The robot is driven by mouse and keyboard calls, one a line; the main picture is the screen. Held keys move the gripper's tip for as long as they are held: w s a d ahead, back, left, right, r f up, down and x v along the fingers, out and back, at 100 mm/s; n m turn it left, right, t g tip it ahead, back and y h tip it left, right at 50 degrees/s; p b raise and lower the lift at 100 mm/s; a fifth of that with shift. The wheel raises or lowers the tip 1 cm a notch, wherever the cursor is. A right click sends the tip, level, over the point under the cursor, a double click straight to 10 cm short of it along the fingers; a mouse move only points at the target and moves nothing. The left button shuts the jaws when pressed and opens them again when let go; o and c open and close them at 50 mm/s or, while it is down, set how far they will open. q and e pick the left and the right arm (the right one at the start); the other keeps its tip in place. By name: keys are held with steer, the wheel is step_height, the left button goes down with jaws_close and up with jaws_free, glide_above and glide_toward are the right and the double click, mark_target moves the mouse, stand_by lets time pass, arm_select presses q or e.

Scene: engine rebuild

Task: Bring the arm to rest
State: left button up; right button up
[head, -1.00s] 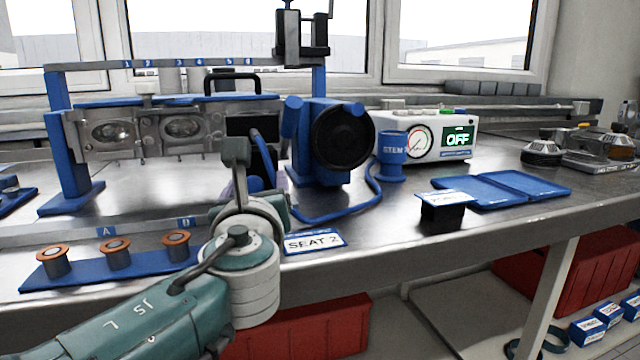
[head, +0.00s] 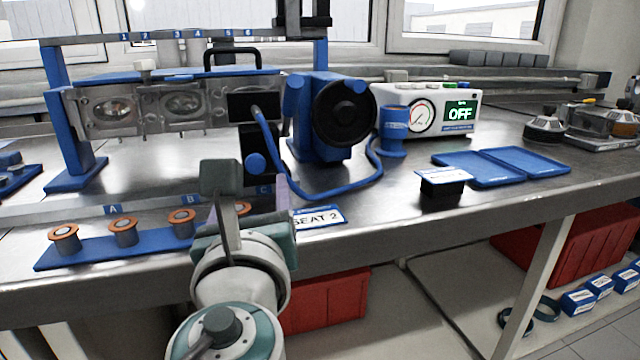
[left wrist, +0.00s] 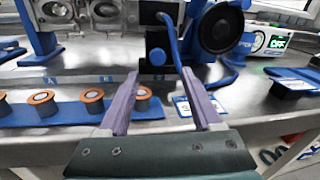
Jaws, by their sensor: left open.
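My left arm comes up from the bottom of the head view, with its left gripper (head: 250,205) at the front edge of the bench. The gripper is seen from behind, and its wrist hides part of the bench edge. A blue strip (head: 90,250) with several copper-topped cylinders lies left of the gripper. My right gripper is not in view.
A SEAT 2 label (head: 318,216) lies just right of the gripper. A blue hose (head: 320,192) loops on the bench (head: 390,215) behind it. A gauge box reading OFF (head: 430,112) stands farther back. Red bins (head: 325,300) sit below. The bench's front right is mostly clear.

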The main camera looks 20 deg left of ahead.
arm_select(q)
steer(key=shift+s+d, duration=0.1)
steer(key=shift+s, duration=0.15)
